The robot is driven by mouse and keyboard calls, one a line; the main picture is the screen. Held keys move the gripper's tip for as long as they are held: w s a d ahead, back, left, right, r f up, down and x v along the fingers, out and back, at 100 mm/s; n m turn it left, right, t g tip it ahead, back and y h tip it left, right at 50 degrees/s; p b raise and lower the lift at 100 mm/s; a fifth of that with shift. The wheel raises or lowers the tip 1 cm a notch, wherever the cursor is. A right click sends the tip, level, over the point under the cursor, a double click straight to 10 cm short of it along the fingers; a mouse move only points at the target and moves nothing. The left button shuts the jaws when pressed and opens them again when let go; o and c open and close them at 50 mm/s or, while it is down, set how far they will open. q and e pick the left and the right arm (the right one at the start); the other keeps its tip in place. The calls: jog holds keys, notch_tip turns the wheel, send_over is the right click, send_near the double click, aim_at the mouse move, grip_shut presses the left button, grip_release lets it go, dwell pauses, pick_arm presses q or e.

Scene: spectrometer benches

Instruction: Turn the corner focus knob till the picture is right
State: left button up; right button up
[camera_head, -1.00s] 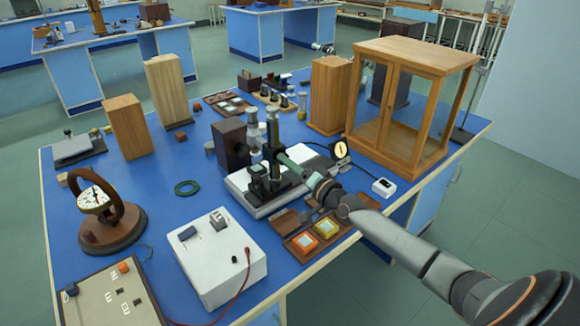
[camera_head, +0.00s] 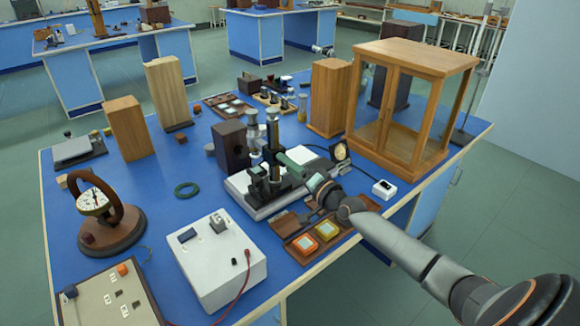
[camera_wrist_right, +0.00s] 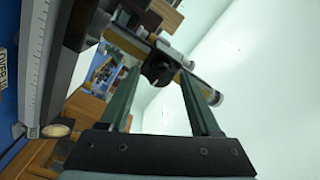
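A microscope-like instrument (camera_head: 271,158) with an upright column stands on a pale base (camera_head: 245,198) mid-bench. My right gripper (camera_head: 283,158) is at its upper part, coming from the right. In the right wrist view, a black knob (camera_wrist_right: 157,68) on the instrument's brass-and-grey tube (camera_wrist_right: 190,72) lies between the tips of my two dark green fingers. The fingers stand apart, with visible gaps beside the knob; contact is not clear. A small round picture disc (camera_head: 340,151) stands right of the instrument, brownish and too small to read. My left gripper is not in view.
A glazed wooden cabinet (camera_head: 412,62) and a wooden block (camera_head: 329,97) stand behind my right arm. A tray with orange and yellow squares (camera_head: 309,238) lies below the wrist. A white box (camera_head: 217,262) stands at the front. Blue bench top is clear around the green ring (camera_head: 187,189).

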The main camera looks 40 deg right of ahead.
jog(key=shift+o, duration=0.4)
jog(key=s, duration=1.2)
jog(key=shift+s+d, duration=0.25)
jog(key=shift+d, duration=0.2)
